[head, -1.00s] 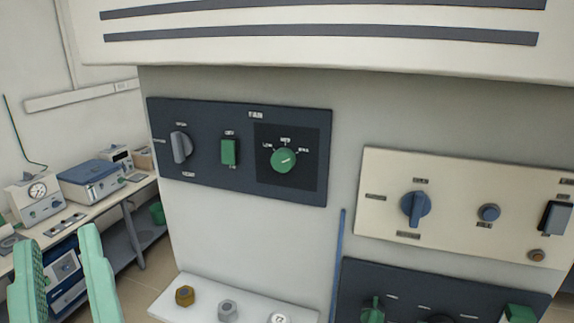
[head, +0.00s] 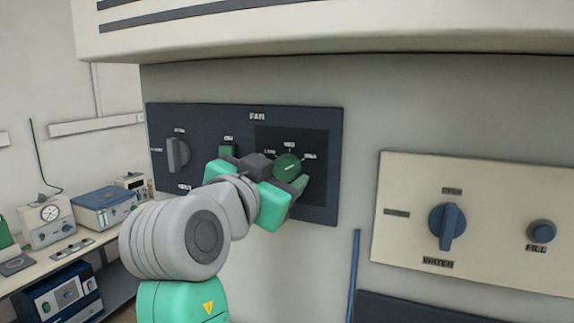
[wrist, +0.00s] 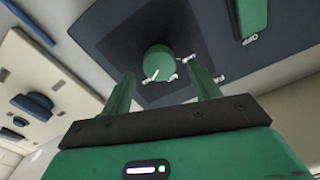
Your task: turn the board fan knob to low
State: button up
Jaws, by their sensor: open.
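The fan board (head: 325,125) is a dark panel on the grey furnace front. Its green round fan knob (head: 289,167) sits on a darker square at the right, with labels around it. In the wrist view the knob (wrist: 160,60) shows a white pointer aimed lower left, which fits the upper-right label in the head view. My gripper (head: 280,176) is open in front of the knob. In the wrist view my gripper's fingers (wrist: 161,72) stand either side of the knob, with gaps; whether they reach its depth I cannot tell.
A grey knob (head: 178,154) and a green switch (head: 227,150) share the board, the switch close to my gripper. A cream water panel (head: 400,230) with a blue knob (head: 447,226) is at right. A blue rod (head: 354,275) stands below. A bench with instruments is at left.

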aim_at(286, 168)
jog(key=shift+x, duration=1.15)
jog(key=c, duration=1)
